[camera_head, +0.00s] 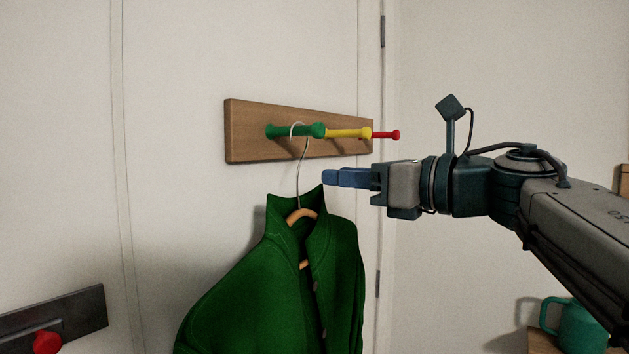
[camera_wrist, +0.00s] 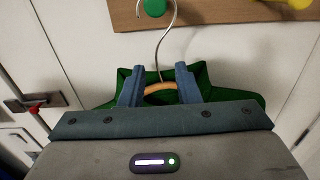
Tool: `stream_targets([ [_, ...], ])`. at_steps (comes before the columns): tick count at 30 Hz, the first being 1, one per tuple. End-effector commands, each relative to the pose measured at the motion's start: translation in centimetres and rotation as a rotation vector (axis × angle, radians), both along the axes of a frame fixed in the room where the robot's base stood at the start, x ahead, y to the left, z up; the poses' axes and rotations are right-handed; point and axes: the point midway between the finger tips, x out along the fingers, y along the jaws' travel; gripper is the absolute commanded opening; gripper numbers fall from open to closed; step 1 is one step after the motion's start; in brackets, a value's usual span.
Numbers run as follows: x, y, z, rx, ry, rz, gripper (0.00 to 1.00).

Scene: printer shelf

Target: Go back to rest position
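My gripper (camera_head: 335,178) reaches in from the right in the head view, level with the collar of a green jacket (camera_head: 270,285). The jacket hangs on a hanger with a wire hook (camera_head: 302,170) and a wooden body (camera_head: 301,215). The hook loops over the green peg (camera_head: 295,131) of the wall rack. In the wrist view my gripper (camera_wrist: 160,75) has its two fingers apart. The hanger's wooden part (camera_wrist: 160,90) and the jacket (camera_wrist: 245,78) show between and behind them, and I cannot see the fingers holding anything.
A wooden rack board (camera_head: 245,130) on the white wall also carries a yellow peg (camera_head: 347,133) and a red peg (camera_head: 386,135). A dark panel with a red knob (camera_head: 46,342) is at lower left. A teal mug (camera_head: 580,328) stands on a wooden surface (camera_head: 541,341) at lower right.

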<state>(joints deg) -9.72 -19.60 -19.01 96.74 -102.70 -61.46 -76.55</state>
Motion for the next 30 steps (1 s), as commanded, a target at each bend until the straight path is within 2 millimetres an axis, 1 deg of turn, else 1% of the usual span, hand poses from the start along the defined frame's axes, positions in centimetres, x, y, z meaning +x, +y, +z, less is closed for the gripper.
stream_targets([
  [1,-0.7,-0.9,-0.1,0.001,-0.002,-0.004,0.29],
  [4,-1.8,-2.3,-0.1,0.002,-0.003,-0.003,0.29],
  [9,-2.9,-3.7,0.0,0.002,-0.001,-0.001,0.29],
  [11,-3.0,-4.0,0.1,0.012,0.002,-0.005,0.29],
  [14,-2.5,-4.2,0.5,0.092,0.027,-0.036,0.29],
  [16,-1.5,-4.5,1.0,0.209,0.067,-0.080,0.29],
  [18,-0.1,-5.1,1.3,0.374,0.130,-0.142,0.29],
  [20,1.2,-6.0,1.2,0.540,0.202,-0.205,0.29],
  [21,2.0,-6.7,0.8,0.654,0.255,-0.246,0.29],
  [23,3.2,-7.9,-0.1,0.825,0.337,-0.313,0.29],
  [24,3.9,-8.7,-1.0,0.937,0.395,-0.358,0.29],
  [26,4.8,-10.0,-2.9,1.105,0.485,-0.430,0.29],
  [27,5.2,-10.7,-4.4,1.216,0.547,-0.479,0.29],
  [29,5.7,-11.8,-7.1,1.381,0.642,-0.560,0.29],
  [30,5.8,-12.5,-9.1,1.489,0.706,-0.618,0.29],
])
